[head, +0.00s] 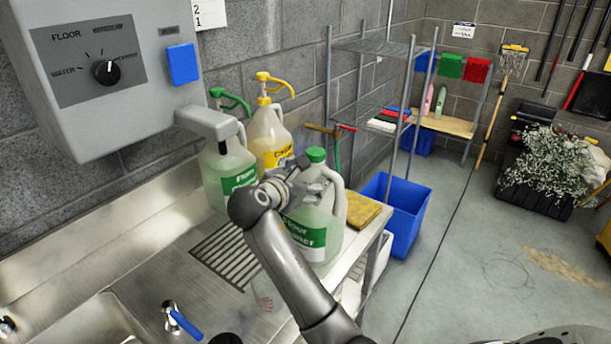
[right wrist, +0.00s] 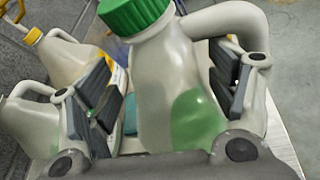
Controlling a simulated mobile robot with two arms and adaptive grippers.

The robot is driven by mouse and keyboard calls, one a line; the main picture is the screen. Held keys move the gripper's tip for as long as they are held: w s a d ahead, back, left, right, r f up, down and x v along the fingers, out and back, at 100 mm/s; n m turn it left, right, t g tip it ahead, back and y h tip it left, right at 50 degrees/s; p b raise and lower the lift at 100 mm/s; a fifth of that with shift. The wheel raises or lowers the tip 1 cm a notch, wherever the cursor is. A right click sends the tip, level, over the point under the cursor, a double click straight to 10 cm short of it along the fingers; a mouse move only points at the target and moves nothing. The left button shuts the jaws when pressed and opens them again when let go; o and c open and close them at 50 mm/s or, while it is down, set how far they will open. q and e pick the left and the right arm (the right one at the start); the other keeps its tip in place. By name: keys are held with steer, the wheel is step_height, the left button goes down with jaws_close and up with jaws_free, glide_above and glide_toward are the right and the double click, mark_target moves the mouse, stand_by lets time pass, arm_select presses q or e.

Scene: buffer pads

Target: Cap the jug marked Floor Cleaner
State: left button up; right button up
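The front jug marked Floor Cleaner (head: 308,235) is translucent white with a green label, and stands upright on the steel counter. A green cap (head: 316,155) sits on its neck; how tightly cannot be told. The cap also shows in the right wrist view (right wrist: 133,14). My right gripper (head: 303,180) is at the jug's upper body, below the cap. In the right wrist view its fingers are spread on either side of the jug (right wrist: 165,80), with a gap at the left finger. My left gripper is not in view.
Behind stand a green-labelled jug with a green pump (head: 232,165) and a yellow-labelled jug with a yellow pump (head: 268,130). A dispenser (head: 110,120) hangs above the left side. A sponge-like yellow block (head: 362,209) lies right of the jug. A blue bin (head: 408,212) stands beyond the counter.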

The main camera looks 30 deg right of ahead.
steer(key=shift+o, duration=0.3)
steer(key=shift+r, duration=0.1)
steer(key=shift+r+b, duration=0.15)
steer(key=shift+b, duration=0.15)
steer(key=shift+a+r, duration=0.2)
steer(key=shift+r, duration=0.05)
steer(key=b+v, duration=0.1)
steer(key=v, duration=1)
steer(key=shift+s+a, duration=0.2)
steer(key=shift+s, duration=0.1)
steer(key=shift+r, duration=0.15)
